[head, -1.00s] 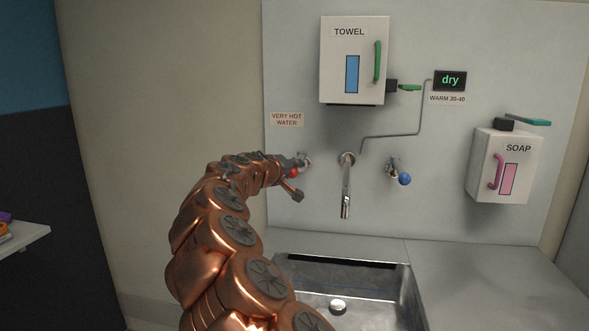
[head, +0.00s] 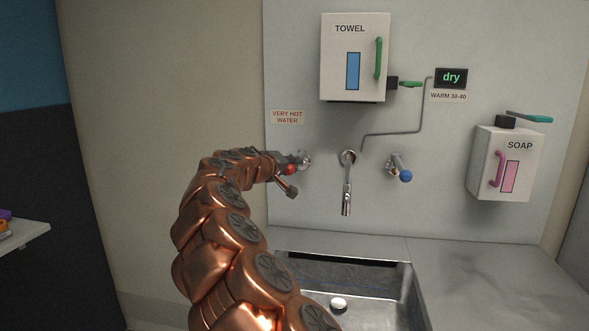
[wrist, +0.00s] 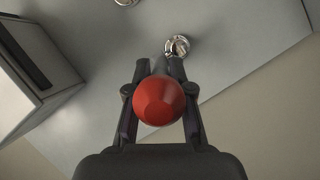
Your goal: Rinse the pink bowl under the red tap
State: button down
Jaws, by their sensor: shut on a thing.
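The red tap is on the left of the wall fittings, and its red knob (head: 290,169) shows at my gripper (head: 288,163). In the wrist view the red knob (wrist: 159,101) sits between the two fingers of my gripper (wrist: 158,82), which is shut on it. The chrome spout (head: 347,190) hangs from the wall right of the red tap, over the steel sink (head: 390,297). I see no water coming from the spout. No pink bowl shows in either view.
A blue tap (head: 404,175) is right of the spout. A towel box (head: 340,80) hangs above, a soap box (head: 525,172) at the right. A "VERY HOT WATER" label (head: 287,117) is above the red tap. The right counter (head: 480,285) is clear.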

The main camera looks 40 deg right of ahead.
jog(key=shift+w+a+m+g+b, duration=0.35)
jog(key=shift+w+m+g+b, duration=0.05)
jog(key=shift+w+m+g, duration=0.25)
jog(key=c, duration=1)
grip_release()
jog(key=shift+c, duration=0.2)
jog(key=v, duration=1.2)
jog(key=shift+f, duration=0.15)
